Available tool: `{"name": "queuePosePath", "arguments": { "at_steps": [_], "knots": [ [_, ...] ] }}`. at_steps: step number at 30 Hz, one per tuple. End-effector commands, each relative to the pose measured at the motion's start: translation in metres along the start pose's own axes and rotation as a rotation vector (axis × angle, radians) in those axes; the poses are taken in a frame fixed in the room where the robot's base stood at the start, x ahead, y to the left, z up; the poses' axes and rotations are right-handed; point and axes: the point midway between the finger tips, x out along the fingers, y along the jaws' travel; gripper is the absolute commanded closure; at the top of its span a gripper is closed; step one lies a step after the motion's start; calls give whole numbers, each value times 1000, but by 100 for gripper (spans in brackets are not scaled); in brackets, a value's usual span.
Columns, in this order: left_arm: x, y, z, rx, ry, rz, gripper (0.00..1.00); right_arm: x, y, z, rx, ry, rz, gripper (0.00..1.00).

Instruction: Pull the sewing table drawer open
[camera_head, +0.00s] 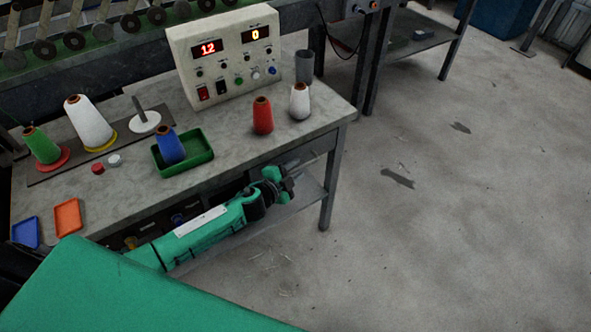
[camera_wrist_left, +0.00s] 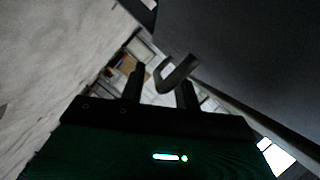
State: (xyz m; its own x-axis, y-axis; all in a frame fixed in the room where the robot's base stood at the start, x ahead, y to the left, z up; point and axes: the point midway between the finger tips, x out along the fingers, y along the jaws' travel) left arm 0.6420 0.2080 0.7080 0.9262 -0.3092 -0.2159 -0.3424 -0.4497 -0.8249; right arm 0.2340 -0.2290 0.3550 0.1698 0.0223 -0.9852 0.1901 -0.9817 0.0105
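The sewing table (camera_head: 225,140) stands at the left of the head view. My left gripper (camera_head: 289,182) is below the right part of its front edge, with the green forearm reaching in from the lower left. The drawer front is mostly hidden in the head view; I cannot tell whether it is open. In the left wrist view, a grey bent handle (camera_wrist_left: 177,75) shows near the tips of my left gripper (camera_wrist_left: 162,88). Its two dark fingers are apart, with the handle close to the right finger. I cannot tell whether they touch. My right gripper is out of view.
The tabletop carries a control box (camera_head: 228,60), a red cone (camera_head: 262,116), a white cone (camera_head: 299,101), a green tray (camera_head: 198,157) with a blue cone, and more cones at left. A table leg (camera_head: 327,190) stands right of the gripper. The floor (camera_head: 450,220) at right is clear.

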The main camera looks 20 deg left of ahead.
Motion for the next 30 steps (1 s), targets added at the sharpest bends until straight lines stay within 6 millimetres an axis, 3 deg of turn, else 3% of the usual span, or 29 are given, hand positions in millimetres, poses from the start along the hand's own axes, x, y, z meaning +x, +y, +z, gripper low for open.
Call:
{"name": "queuePosePath", "arguments": {
  "at_steps": [10, 15, 16, 25, 30],
  "knots": [
    [4, 0, 0, 0, 0, 1, 67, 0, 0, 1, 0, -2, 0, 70],
    [4, 0, 0, 0, 0, 1, 99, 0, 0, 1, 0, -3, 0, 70],
    [4, 0, 0, 0, 0, 1, 100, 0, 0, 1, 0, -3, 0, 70],
    [2, 2, -2, -1, 0, 1, 100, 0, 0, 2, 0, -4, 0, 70],
    [-3, 12, -15, -5, -1, 2, 100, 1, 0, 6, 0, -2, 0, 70]
  ]
}}
